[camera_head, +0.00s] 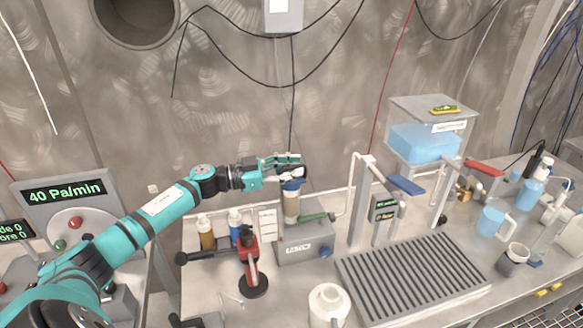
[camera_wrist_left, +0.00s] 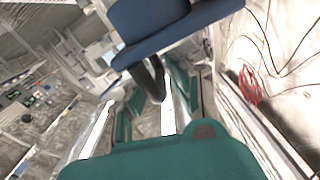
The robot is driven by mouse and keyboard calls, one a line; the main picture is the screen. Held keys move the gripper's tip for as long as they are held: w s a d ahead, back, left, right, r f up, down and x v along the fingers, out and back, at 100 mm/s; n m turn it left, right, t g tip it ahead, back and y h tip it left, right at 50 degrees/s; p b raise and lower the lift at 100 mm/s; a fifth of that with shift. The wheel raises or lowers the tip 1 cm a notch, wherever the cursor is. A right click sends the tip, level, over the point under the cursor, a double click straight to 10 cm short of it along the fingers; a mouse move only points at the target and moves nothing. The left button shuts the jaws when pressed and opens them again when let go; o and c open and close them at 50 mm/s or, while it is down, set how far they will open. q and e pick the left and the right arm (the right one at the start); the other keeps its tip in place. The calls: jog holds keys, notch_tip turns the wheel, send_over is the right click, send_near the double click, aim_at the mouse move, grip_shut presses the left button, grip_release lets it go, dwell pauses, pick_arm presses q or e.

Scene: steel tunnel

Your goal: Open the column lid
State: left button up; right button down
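The column (camera_head: 291,206) is an upright clear cylinder with tan contents on a grey box unit at the middle of the bench. Its blue lid (camera_head: 291,185) sits at the top, and a blue part, apparently this lid, looms large in the left wrist view (camera_wrist_left: 170,28). My left gripper (camera_head: 290,165) reaches in from the left, just above the lid and partly covering it. Its teal fingers (camera_wrist_left: 155,100) stand apart in the wrist view, with nothing clearly held between them. Whether they touch the lid is unclear. My right gripper is not in view.
A red-and-black stand (camera_head: 250,262) and small bottles (camera_head: 206,232) stand left of the column. A ribbed grey tray (camera_head: 412,278) and a blue-filled tank (camera_head: 424,142) are to the right. A white jug (camera_head: 328,303) is in front. Cables hang on the wall behind.

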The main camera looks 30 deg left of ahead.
pick_arm(q)
grip_shut()
jog(key=shift+r, duration=0.1)
